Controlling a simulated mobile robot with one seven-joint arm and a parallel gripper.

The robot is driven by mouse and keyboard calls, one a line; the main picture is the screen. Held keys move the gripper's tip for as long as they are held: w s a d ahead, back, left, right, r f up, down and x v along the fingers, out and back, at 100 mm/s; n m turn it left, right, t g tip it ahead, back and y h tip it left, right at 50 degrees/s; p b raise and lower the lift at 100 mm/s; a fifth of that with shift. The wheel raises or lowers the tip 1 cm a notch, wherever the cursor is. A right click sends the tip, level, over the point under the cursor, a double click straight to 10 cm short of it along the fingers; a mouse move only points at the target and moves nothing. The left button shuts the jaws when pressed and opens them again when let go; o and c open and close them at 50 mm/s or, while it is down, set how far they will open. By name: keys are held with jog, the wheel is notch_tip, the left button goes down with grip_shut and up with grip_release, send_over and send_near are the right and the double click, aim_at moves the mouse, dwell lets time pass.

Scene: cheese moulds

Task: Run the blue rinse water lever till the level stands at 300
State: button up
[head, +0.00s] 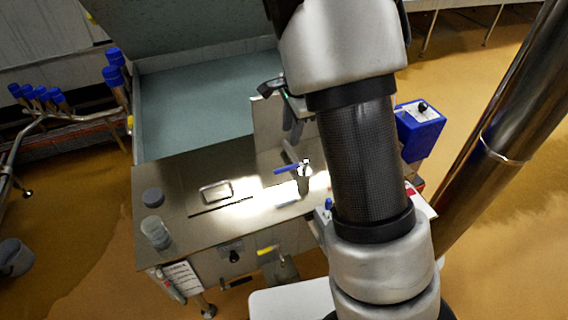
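The blue lever (287,169) sits on a small metal valve on the steel worktop, just left of my arm. Its handle points left and lies nearly flat. My gripper (292,128) is above and behind the lever, mostly hidden by my own arm. I cannot tell whether its fingers are open, and I see no contact with the lever. A clear jar (155,232) stands at the worktop's left front corner. I cannot read any level or 300 mark.
A grey round lid (153,197) and a recessed hatch handle (216,191) are on the steel worktop (180,215). A yellow-handled valve (267,250) is on its front. A large basin (195,100) lies behind. Blue-capped pipes (45,97) stand left; a blue box (418,130) stands right.

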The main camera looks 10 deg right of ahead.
aim_at(286, 169)
jog(key=w+f, duration=0.1)
jog(key=f, duration=0.4)
jog(key=w+f, duration=0.1)
jog(key=f, duration=0.5)
jog(key=w+f, duration=0.1)
jog(key=f, duration=0.5)
jog(key=shift+w+a, duration=0.15)
jog(key=shift+a, duration=0.2)
grip_shut()
